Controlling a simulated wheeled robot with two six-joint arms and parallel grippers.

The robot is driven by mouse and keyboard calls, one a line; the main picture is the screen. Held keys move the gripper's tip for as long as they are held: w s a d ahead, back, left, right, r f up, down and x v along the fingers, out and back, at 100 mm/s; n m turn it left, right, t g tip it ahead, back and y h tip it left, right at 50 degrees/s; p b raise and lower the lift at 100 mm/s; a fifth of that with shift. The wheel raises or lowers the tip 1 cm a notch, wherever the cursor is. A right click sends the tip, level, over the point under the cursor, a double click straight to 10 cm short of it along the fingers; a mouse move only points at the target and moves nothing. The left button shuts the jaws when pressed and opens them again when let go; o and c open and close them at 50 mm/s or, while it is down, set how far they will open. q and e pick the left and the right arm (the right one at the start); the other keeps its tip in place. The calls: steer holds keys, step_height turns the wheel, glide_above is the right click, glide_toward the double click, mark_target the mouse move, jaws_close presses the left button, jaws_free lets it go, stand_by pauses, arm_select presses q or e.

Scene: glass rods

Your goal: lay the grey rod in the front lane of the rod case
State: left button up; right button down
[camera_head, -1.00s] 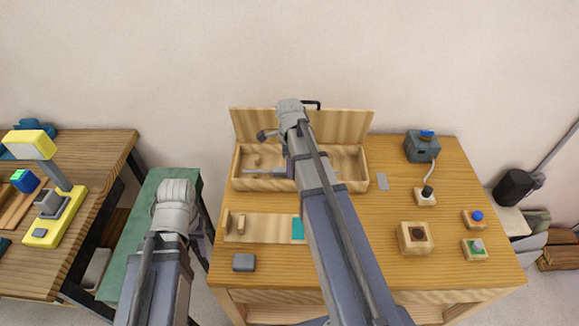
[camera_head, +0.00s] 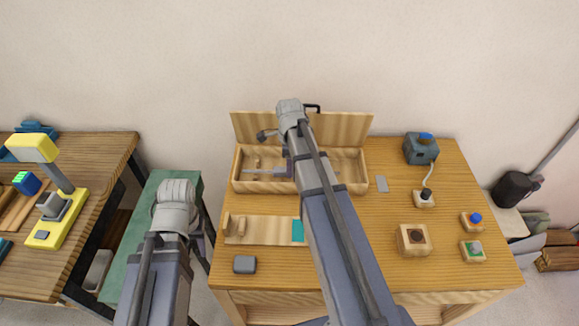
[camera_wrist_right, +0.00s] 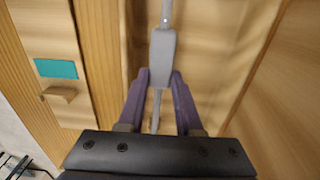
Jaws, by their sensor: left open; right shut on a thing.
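The wooden rod case (camera_head: 237,168) stands at the back of the table with its lid open. My right gripper (camera_head: 283,171) is inside the case outline, partly hidden by my own arm. It is shut on the thin grey rod (camera_head: 256,171), which lies lengthwise along the case. In the right wrist view the purple fingers (camera_wrist_right: 157,92) grip a grey block (camera_wrist_right: 162,58) on the rod. The rod is between the case's front wall and the lid; I cannot tell whether it touches the floor. My left gripper (camera_head: 199,243) is open, mostly hidden under its wrist, left of the table.
A wooden holder (camera_head: 262,230) with a teal patch (camera_head: 298,230) is in front of the case. A dark grey block (camera_head: 244,264) is near the front edge. Button boxes (camera_head: 413,239) and a grey device (camera_head: 421,148) stand on the right. A green-topped bench (camera_head: 150,190) is left.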

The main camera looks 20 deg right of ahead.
steer(key=shift+f+b, duration=1)
stand_by(0.7)
steer(key=c, duration=0.5)
jaws_free()
steer(key=shift+r, duration=0.1)
step_height(320, 180, up, 8)
steer(key=p, duration=0.8)
steer(key=shift+f, duration=0.2)
